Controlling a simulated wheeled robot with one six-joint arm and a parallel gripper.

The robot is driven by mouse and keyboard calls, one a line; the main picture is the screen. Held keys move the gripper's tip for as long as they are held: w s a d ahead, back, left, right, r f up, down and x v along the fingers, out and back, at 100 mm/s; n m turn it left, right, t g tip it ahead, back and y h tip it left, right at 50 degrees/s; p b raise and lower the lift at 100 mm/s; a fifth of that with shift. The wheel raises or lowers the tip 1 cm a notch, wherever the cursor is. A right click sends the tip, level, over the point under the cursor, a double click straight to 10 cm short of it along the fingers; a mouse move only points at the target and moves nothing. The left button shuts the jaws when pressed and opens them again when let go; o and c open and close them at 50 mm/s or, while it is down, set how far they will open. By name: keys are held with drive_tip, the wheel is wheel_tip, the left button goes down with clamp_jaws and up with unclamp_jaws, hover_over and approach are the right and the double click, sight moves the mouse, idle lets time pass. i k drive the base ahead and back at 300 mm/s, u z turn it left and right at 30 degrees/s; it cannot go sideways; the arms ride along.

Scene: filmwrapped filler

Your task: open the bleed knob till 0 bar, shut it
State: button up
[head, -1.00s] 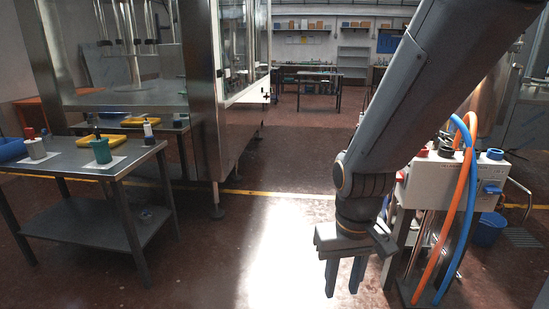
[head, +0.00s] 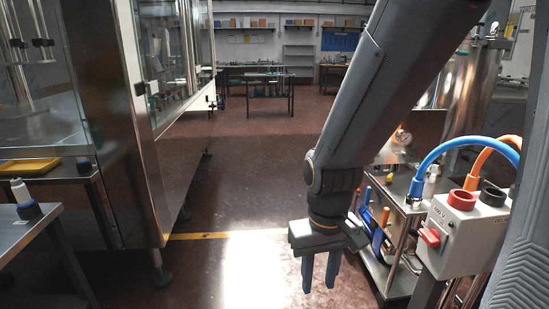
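A light grey control box (head: 474,252) stands at the right with a red knob (head: 462,200) and a black knob (head: 492,194) on top, and a red handle (head: 430,236) on its front. Its lettering is too small to read, so I cannot tell which is the bleed knob. A small round dial-like part (head: 401,137) shows behind it; no reading is legible. My gripper (head: 320,286) hangs fingers down over the floor, left of the box and apart from it. Its two fingers are spread with nothing between them.
A blue hose (head: 455,142) and an orange hose (head: 500,146) arch behind the box. A low cart (head: 402,282) holding tools stands beneath and left of it. A steel glazed machine (head: 150,150) and a table (head: 25,232) stand at left. The middle floor is clear.

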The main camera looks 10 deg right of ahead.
sight(389, 177)
drive_tip(key=z, duration=0.3)
drive_tip(key=i, duration=1.8)
drive_tip(key=z, duration=0.55)
drive_tip(key=i, duration=0.7)
drive_tip(key=z, duration=0.15)
